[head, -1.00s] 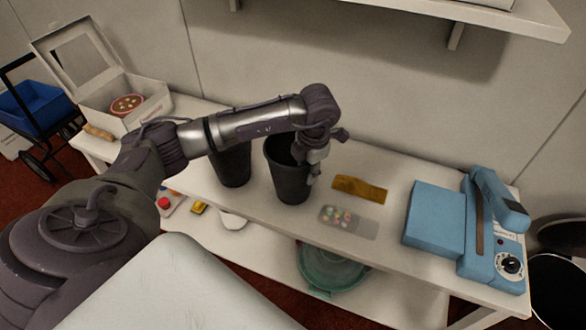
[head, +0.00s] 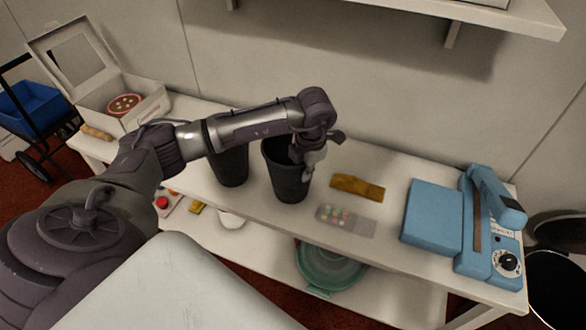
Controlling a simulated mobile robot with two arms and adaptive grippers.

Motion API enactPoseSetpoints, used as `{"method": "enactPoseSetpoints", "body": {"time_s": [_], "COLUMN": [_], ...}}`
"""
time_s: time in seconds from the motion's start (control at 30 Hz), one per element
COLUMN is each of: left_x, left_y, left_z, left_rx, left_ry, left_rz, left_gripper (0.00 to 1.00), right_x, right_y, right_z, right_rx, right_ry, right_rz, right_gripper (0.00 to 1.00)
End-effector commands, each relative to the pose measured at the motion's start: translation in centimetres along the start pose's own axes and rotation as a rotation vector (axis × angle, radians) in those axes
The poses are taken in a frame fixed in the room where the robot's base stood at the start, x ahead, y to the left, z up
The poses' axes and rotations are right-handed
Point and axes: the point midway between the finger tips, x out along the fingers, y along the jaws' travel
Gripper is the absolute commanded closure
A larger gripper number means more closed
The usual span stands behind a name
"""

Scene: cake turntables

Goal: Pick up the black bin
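Two black bins stand upright on the white table in the head view. One black bin (head: 285,183) is at the middle. The other black bin (head: 231,166) is just left of it, its top hidden behind my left arm. My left gripper (head: 309,168) points down at the right rim of the middle bin, with one finger in front of the bin's outer right side. The wrist hides part of the rim and the other finger, so I cannot tell whether it is shut on the rim. My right gripper is not in view.
Right of the bins on the table (head: 385,208) lie a brown packet (head: 358,187), a tray of colored pieces (head: 345,220) and a blue sealing machine (head: 470,228). An open cake box (head: 118,103) stands at left. A shelf (head: 500,18) overhangs the back. A teal turntable (head: 330,266) sits below.

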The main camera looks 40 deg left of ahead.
Motion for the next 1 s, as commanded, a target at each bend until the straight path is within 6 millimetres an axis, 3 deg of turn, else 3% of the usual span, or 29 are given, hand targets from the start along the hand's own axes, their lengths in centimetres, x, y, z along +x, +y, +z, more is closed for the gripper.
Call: {"method": "enactPoseSetpoints", "body": {"time_s": [0.27, 0.67, 1.0], "left_x": [-0.6, -4.1, -6.8], "left_y": [0.1, 0.5, 0.8], "left_z": [0.1, 0.2, 5.1], "left_rx": [0.000, -0.001, 0.000], "left_ry": [-0.003, -0.003, -0.006], "left_rz": [0.001, 0.001, -0.001], "left_gripper": [1.00, 1.00, 1.00], "right_x": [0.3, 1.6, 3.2], "right_y": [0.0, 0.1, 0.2], "right_z": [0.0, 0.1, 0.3], "right_rx": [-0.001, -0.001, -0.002], "right_ry": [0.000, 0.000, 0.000], "right_rz": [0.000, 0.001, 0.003], "right_gripper": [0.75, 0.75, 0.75]}}
